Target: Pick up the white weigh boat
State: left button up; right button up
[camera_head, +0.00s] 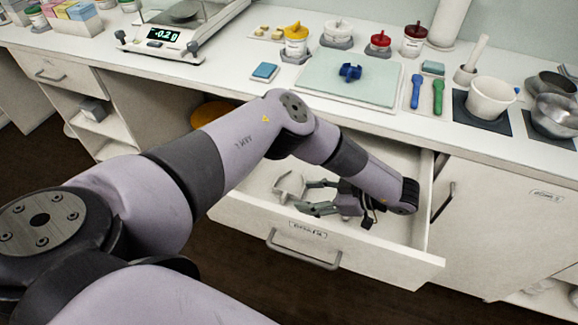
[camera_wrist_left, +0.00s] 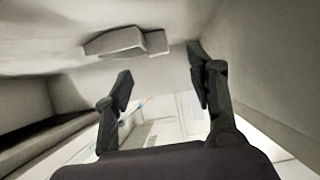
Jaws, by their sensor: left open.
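The white weigh boat (camera_head: 289,186) lies inside the open drawer (camera_head: 262,222), just left of my left gripper's fingertips. My left gripper (camera_head: 306,195) is inside the drawer, with its fingers pointing left toward the boat. The fingers are apart with nothing between them. In the left wrist view, a pale angular object (camera_wrist_left: 118,42), which looks like the weigh boat, sits beyond my left gripper (camera_wrist_left: 160,80). It is apart from the fingertips there. My left forearm hides part of the drawer. My right gripper is not in view.
The drawer front with its handle (camera_head: 303,252) and side walls surround my gripper closely.

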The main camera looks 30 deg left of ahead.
aim_at(286, 194)
pick_arm(q)
jog(key=shift+w+x, duration=0.15)
jog(key=shift+x, duration=1.65)
jog(key=shift+w+x, duration=0.1)
jog(key=shift+x, duration=1.65)
jog(key=shift+r, duration=0.1)
jog(key=shift+c, duration=0.2)
jog(key=c, duration=0.9)
jog(key=shift+p, duration=0.3)
jog(key=shift+c, duration=0.2)
jog(key=shift+r, duration=0.6)
notch_tip(286, 194, up, 19)
jog(key=p, duration=0.3)
jog(key=s+d+r+m+t+h, duration=0.2)
jog(key=s+d+r+m+t, duration=0.1)
jog(key=d+m+t, duration=0.5)
jog(key=m+t, duration=0.2)
jog(key=shift+d+r+m+t, duration=0.2)
jog(key=shift+d+m+t, duration=0.1)
jog(key=shift+d, duration=0.05)
